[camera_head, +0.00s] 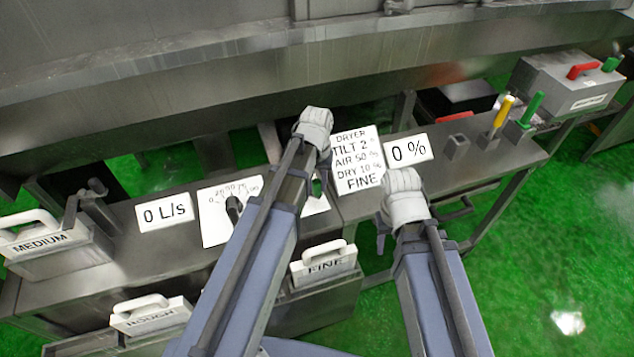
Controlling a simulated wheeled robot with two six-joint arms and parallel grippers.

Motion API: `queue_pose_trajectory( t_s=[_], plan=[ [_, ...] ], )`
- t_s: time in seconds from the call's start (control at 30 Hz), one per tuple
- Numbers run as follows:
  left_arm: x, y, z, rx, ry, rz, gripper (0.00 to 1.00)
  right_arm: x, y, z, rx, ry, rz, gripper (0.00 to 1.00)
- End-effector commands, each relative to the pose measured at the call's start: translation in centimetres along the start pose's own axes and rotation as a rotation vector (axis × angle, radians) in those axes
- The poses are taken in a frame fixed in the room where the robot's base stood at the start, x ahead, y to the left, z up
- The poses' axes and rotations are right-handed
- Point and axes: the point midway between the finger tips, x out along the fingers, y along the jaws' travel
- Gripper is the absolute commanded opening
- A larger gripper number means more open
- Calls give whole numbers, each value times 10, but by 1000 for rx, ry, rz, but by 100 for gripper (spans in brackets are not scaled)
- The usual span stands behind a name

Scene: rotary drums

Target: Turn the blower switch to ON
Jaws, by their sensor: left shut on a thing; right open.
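My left gripper (318,178) reaches over the grey control bench and is shut, with its fingertips mostly hidden by my own arm. It is at a white panel (316,206) that shows only in part, apparently the blower switch's plate. The switch and its lettering are hidden there, so its setting cannot be read. Left of my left arm is a white dial plate (215,222) with a black knob (233,209) and a 0-to-100 scale. A sign (163,213) beside it reads 0 L/s. My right gripper (383,236) is open, near the bench's front edge, mostly hidden by its arm.
A settings sign (358,160) and a 0 % sign (408,150) stand behind my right gripper. Yellow (503,112) and green (532,108) levers rise at the right. Bins marked MEDIUM (45,250), ROUGH (150,316) and FINE (324,264) stand left and front.

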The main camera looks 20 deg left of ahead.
Motion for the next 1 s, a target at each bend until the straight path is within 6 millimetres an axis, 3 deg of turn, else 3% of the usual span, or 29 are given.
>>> queue_pose_trajectory(
  t_s=[0.27, 1.0],
  plan=[
    [0, -4, 10, 149, 0, 0, 0, 0, 0, 0, 0, 0, 0, 50],
    [0, -34, 38, 844, 0, 0, 0, 0, 0, 0, 0, 0, 0, 50]
  ],
)
